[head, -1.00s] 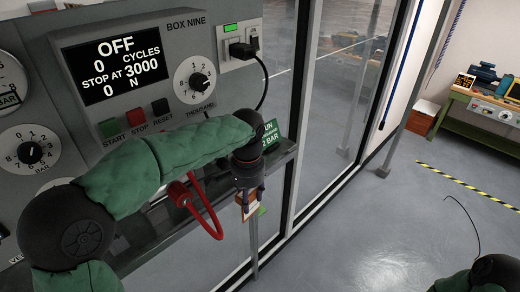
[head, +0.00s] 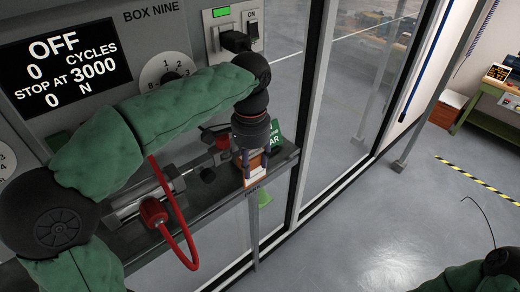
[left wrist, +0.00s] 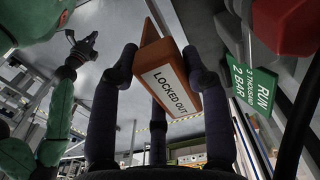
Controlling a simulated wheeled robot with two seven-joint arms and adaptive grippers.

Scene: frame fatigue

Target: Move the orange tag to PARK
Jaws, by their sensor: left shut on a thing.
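The orange tag (head: 256,170), a folded tent-shaped sign with a white "LOCKED OUT" face, is at the right end of the grey shelf in the head view. My left gripper (head: 254,156) points down with its fingers shut on the tag. In the left wrist view the tag (left wrist: 172,82) sits between the dark fingers, slightly tilted. I cannot tell whether it touches the shelf. Small lettering (head: 253,189) on the shelf's front edge just below is too small to read surely. My right gripper (left wrist: 84,42) seems to show small at the left wrist view's upper left; its jaws are unclear.
A green "RUN 3 THOUSAND 2 BAR" sign (left wrist: 253,85) stands close behind my left gripper. A red hose loop (head: 180,228) and metal cylinder hardware (head: 140,202) lie left along the shelf (head: 222,195). Glass panels (head: 345,80) rise behind.

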